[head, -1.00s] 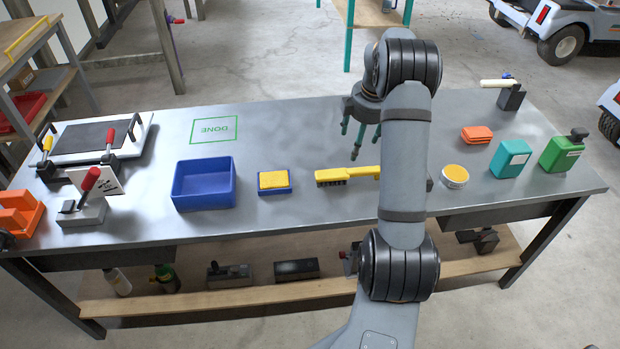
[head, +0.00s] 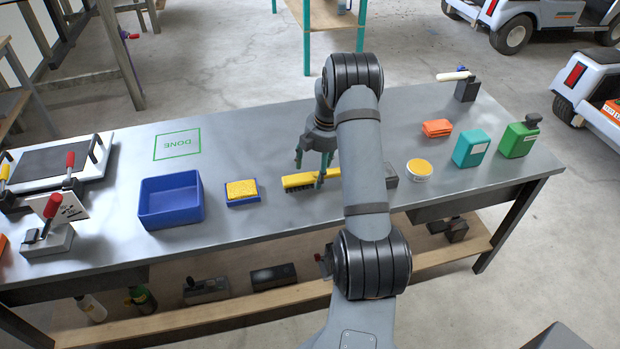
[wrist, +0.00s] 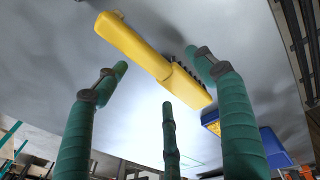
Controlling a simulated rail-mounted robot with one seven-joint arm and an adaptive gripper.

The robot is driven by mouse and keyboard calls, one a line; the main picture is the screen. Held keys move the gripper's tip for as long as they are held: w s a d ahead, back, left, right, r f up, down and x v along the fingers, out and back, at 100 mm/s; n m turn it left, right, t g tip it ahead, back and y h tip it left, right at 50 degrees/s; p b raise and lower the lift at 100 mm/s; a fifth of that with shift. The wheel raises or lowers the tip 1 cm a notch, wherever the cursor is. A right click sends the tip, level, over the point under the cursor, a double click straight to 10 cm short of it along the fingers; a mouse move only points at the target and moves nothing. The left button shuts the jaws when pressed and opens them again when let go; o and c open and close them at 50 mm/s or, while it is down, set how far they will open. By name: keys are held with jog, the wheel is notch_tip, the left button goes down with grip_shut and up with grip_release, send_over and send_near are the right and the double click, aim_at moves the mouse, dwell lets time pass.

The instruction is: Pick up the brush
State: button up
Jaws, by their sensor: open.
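The brush (head: 300,182), with a yellow back and handle and dark bristles, lies on the grey workbench, its right part hidden behind my arm in the head view. My gripper (head: 311,172) is open and empty over the brush. In the wrist view, the brush (wrist: 150,52) lies across the space beyond the green fingertips (wrist: 160,66), its handle at upper left and bristle end at right. I cannot tell whether any finger touches it.
A yellow sponge on a blue tray (head: 242,201) and a blue bin (head: 145,213) stand left of the brush. A round yellow-topped tin (head: 419,170), teal container (head: 471,149) and green can (head: 519,138) stand right. The green DONE outline (head: 177,144) is bare.

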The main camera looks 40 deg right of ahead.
jog(key=shift+w+f, duration=0.25)
jog(key=shift+f, duration=0.9)
jog(key=c, duration=0.4)
jog(key=c, duration=1)
jog(key=shift+c, duration=0.2)
jog(key=shift+r, duration=0.15)
jog(key=shift+r, duration=0.6)
notch_tip(320, 180, up, 3)
jog(key=shift+s+d+b, duration=0.1)
jog(key=shift+d+b, duration=0.05)
jog(key=shift+b, duration=0.2)
jog(key=s+d+r+b, duration=0.1)
jog(key=s+d+r, duration=0.3)
jog(key=s, duration=0.6)
notch_tip(320, 180, up, 3)
jog(key=shift+s+d+f, duration=0.2)
jog(key=shift+s, duration=0.1)
